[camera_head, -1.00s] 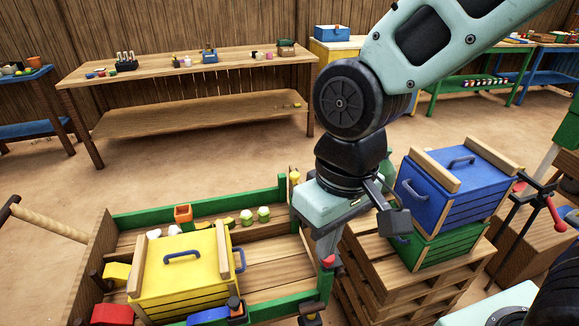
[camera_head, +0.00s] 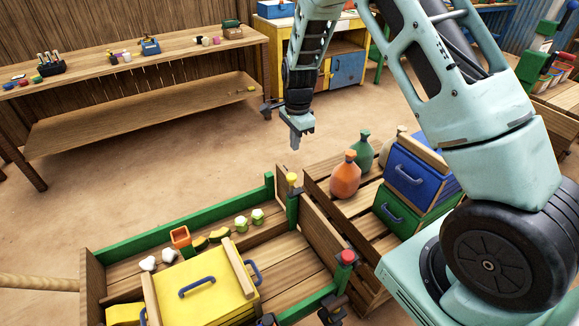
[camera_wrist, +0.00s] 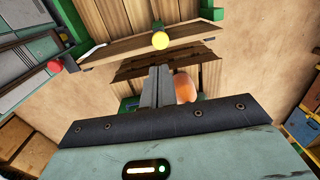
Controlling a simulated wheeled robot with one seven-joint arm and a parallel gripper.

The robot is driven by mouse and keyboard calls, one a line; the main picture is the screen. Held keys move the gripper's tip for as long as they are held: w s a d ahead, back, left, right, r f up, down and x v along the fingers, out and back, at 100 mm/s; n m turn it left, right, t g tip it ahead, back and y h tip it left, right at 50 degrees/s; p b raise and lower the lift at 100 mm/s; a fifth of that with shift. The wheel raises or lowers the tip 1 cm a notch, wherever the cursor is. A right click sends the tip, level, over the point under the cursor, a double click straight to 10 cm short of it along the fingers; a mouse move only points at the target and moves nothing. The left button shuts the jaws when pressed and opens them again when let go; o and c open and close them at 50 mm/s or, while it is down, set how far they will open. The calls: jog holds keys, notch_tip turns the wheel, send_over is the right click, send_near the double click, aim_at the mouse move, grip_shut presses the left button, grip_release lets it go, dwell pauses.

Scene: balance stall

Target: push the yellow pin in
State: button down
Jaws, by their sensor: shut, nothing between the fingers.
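The yellow pin (camera_head: 292,178) stands at the far right corner post of the green-railed cart, its round yellow head showing on top. In the wrist view the yellow pin (camera_wrist: 160,40) lies above and beyond my fingertips. My gripper (camera_head: 295,140) is shut and empty, fingers pointing down, held above and behind the pin in the head view and apart from it. In the wrist view the shut fingers of my gripper (camera_wrist: 155,75) point toward the cart side. How far the pin sticks out cannot be told.
A red-headed pin (camera_head: 346,257) is on the near corner post. The cart holds a yellow crate (camera_head: 215,293). Beside it, an orange bottle (camera_head: 345,178), a green bottle (camera_head: 362,150) and a blue crate (camera_head: 415,175) stand on pallets. Open floor lies behind the cart.

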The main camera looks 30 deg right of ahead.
aim_at(293, 177)
jog(key=f+p, duration=0.1)
jog(key=f, duration=0.4)
jog(key=f+p, duration=0.2)
jog(key=f, duration=0.4)
jog(key=shift+w+a+f, duration=0.1)
jog(key=shift+w+a, duration=0.1)
notch_tip(293, 177, down, 4)
jog(key=b, duration=0.3)
jog(key=shift+f, duration=0.45)
jog(key=shift+s, duration=0.15)
jog(key=shift+r, duration=0.1)
